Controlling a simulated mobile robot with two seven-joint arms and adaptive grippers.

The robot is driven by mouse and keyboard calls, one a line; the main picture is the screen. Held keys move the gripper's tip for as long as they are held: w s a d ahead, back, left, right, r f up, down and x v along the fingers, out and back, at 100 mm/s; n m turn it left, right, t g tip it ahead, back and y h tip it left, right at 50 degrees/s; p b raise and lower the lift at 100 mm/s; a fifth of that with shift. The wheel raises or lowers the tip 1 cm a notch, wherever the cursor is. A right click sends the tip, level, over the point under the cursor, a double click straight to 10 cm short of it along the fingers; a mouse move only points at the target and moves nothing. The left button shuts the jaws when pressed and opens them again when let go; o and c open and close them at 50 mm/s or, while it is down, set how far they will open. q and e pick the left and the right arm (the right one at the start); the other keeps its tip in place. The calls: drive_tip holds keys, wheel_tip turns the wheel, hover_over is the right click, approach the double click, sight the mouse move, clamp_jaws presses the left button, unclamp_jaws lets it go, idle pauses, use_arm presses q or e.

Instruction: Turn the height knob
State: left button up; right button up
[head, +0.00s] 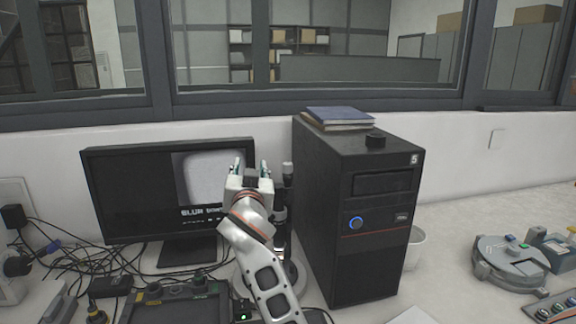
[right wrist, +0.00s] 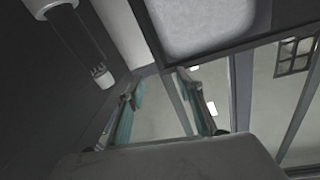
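My right gripper (head: 251,168) is raised in front of the right part of the monitor, beside the black computer tower. Its two fingers with teal pads stand apart, and in the right wrist view (right wrist: 160,105) nothing is between them. A dark upright stand (head: 287,184) with a pale round base (head: 293,273) is partly hidden behind my right gripper and arm. I cannot make out the height knob for certain. In the right wrist view a small pale part (right wrist: 103,77) lies just beyond the left finger; I cannot tell what it is. My left gripper is not in view.
The black monitor (head: 125,200) shows a grey picture with the word "BLUR". The computer tower (head: 372,245) stands close on the right, with blue books (head: 338,117) on top. Cables (head: 85,262) lie at left. A grey round device (head: 510,262) is at far right.

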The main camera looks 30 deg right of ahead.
sight(287, 169)
drive_tip(key=s+d+g+h, duration=0.1)
drive_tip(key=d, duration=0.1)
drive_tip(key=s+d+f+m+g+h, duration=0.1)
drive_tip(key=s+d+h, duration=0.1)
drive_tip(key=s+d+f+m+g+h, duration=0.1)
drive_tip(key=d+h, duration=0.1)
drive_tip(key=shift+s+d+g, duration=0.2)
drive_tip(key=shift+d+g, duration=0.05)
drive_tip(key=shift+g, duration=0.15)
drive_tip(key=p+x, duration=0.2)
drive_tip(key=x, duration=0.5)
drive_tip(key=shift+w+d, duration=0.15)
clamp_jaws()
